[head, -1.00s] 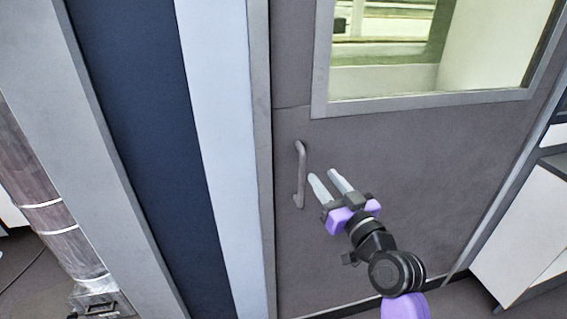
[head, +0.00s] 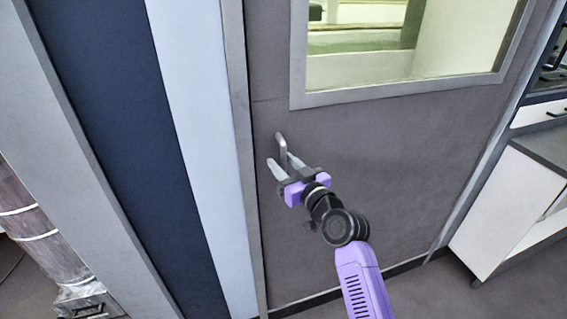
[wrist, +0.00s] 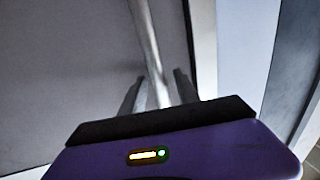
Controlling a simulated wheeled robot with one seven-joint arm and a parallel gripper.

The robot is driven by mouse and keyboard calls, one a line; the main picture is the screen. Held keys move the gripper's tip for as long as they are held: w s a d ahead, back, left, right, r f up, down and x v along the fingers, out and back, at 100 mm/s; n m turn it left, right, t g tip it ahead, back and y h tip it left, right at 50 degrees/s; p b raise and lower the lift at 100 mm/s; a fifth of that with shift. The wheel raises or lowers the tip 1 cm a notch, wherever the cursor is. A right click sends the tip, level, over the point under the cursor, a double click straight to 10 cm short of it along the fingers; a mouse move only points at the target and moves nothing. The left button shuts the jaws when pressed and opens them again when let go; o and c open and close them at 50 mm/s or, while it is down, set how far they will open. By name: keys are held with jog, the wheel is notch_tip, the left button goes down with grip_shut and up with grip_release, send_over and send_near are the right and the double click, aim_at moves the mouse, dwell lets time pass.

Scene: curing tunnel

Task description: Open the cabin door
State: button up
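The grey cabin door (head: 400,160) is shut in its frame and fills the middle of the head view. Its grey bar handle (head: 281,142) is upright near the door's left edge; its lower part is hidden behind my gripper. My gripper (head: 280,165) is at the handle, with its two pale fingers apart. In the wrist view the handle (wrist: 147,45) runs down between the two fingers (wrist: 158,88), with a gap visible on each side. The fingers are open around the bar, not closed on it.
A window (head: 400,45) is set in the upper door. A pale post (head: 190,120) and a dark blue panel (head: 110,140) stand left of the door, with a metal pipe (head: 35,225) further left. A white cabinet (head: 510,205) stands at the right.

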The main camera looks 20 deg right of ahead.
grip_shut()
dwell(1.4)
